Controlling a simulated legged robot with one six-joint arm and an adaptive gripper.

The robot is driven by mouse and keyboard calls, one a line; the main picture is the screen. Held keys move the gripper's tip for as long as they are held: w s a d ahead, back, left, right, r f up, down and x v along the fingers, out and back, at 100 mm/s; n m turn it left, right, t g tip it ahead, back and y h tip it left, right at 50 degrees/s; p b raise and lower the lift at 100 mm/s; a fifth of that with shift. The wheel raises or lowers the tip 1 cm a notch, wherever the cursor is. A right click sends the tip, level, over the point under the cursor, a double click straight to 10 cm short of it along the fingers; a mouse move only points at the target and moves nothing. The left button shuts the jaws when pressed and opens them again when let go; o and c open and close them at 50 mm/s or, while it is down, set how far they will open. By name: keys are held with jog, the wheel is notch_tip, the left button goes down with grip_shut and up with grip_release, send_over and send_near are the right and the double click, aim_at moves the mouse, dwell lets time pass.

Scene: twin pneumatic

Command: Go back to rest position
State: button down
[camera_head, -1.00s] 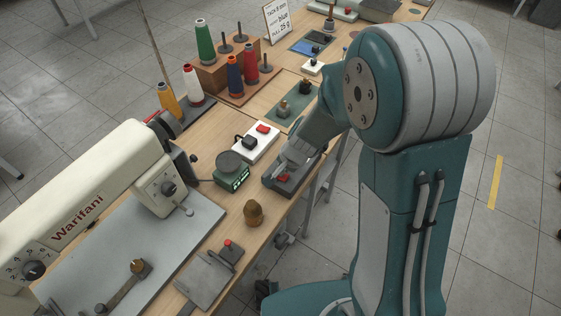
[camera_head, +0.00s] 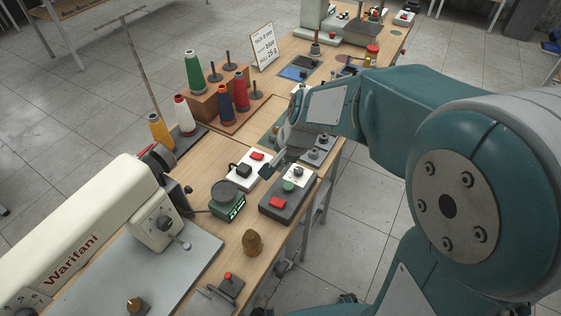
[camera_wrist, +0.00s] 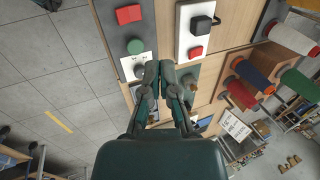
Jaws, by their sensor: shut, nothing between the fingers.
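My gripper (camera_head: 272,165) is shut and empty, held above the workbench at its right side. In the wrist view its two dark fingers (camera_wrist: 160,70) are together, with nothing between them. In the head view it is near the grey control box (camera_head: 270,209) with red and green buttons, and near the white switch box (camera_head: 240,180). The wrist view shows the control box (camera_wrist: 118,38) to the left of the fingertips and the white box (camera_wrist: 185,45) to the right.
A sewing machine (camera_head: 95,225) stands at the lower left, with a green scale (camera_head: 228,200) and a brown knob (camera_head: 253,243) nearby. Thread spools (camera_head: 223,105) and a sign (camera_head: 264,46) stand further back. Floor (camera_head: 365,200) is open right of the bench.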

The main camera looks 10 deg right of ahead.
jog(key=s+d+r+n+t+h, duration=0.1)
jog(key=s+d+r+n, duration=0.2)
jog(key=s, duration=0.5)
jog(key=s+d+r+n+t+h, duration=0.2)
jog(key=s+d+r+n, duration=0.2)
jog(key=s+r, duration=0.4)
jog(key=shift+s+d+n, duration=0.3)
jog(key=shift+s+d, duration=0.25)
jog(key=shift+d, duration=0.2)
jog(key=shift+w, duration=0.1)
dwell(0.9)
